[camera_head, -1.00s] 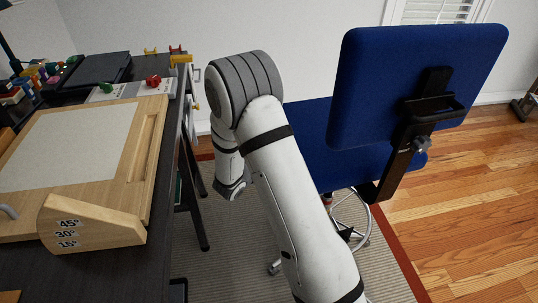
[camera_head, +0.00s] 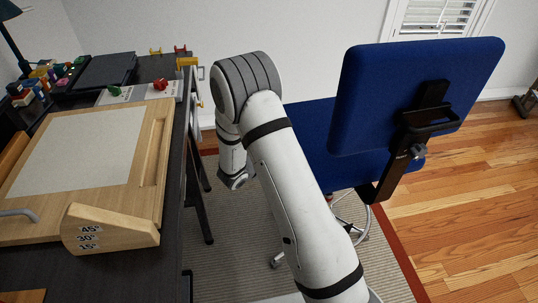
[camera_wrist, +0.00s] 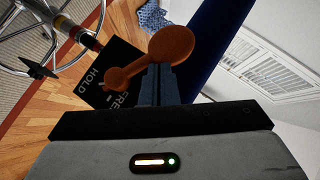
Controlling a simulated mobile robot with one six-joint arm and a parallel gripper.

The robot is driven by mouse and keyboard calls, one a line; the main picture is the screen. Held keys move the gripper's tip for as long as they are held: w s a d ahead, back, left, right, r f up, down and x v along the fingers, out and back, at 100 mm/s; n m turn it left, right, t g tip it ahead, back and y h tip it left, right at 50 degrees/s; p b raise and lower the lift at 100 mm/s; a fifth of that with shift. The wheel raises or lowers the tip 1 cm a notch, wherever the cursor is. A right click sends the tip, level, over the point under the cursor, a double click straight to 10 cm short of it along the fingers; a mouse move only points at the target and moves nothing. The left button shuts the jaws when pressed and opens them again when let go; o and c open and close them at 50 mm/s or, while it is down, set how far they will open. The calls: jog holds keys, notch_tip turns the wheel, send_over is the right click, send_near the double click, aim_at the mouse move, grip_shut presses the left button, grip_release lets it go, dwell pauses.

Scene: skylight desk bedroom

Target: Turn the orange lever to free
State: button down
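In the wrist view an orange lever (camera_wrist: 172,46) has a large rounded end at upper right and a smaller round end at lower left. It crosses a black plate (camera_wrist: 122,62) with white words, "HOLD" and a partly covered "FREE". The lever lies slanted, its small end close to the lettering. My gripper (camera_wrist: 158,72) points at the lever. Its dark fingers are close together, with their tips at the lever's near edge beside the large end. They look shut, and I cannot tell whether they touch it. In the head view my arm hides the lever and gripper.
A blue office chair (camera_head: 418,95) stands right of my arm, and its metal base (camera_wrist: 62,25) shows in the wrist view. A dark desk (camera_head: 120,262) with a wooden drawing board (camera_head: 150,145) is at left. Wooden floor (camera_head: 470,190) is open at right.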

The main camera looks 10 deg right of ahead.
jog(key=shift+w+d+f+p, duration=0.15)
jog(key=shift+w+d+p, duration=0.1)
jog(key=shift+p, duration=0.4)
jog(key=shift+w+a+f, duration=0.2)
jog(key=shift+w+a, duration=0.05)
jog(key=shift+a, duration=0.05)
dwell(0.6)
jog(key=shift+p, duration=0.3)
dwell(0.6)
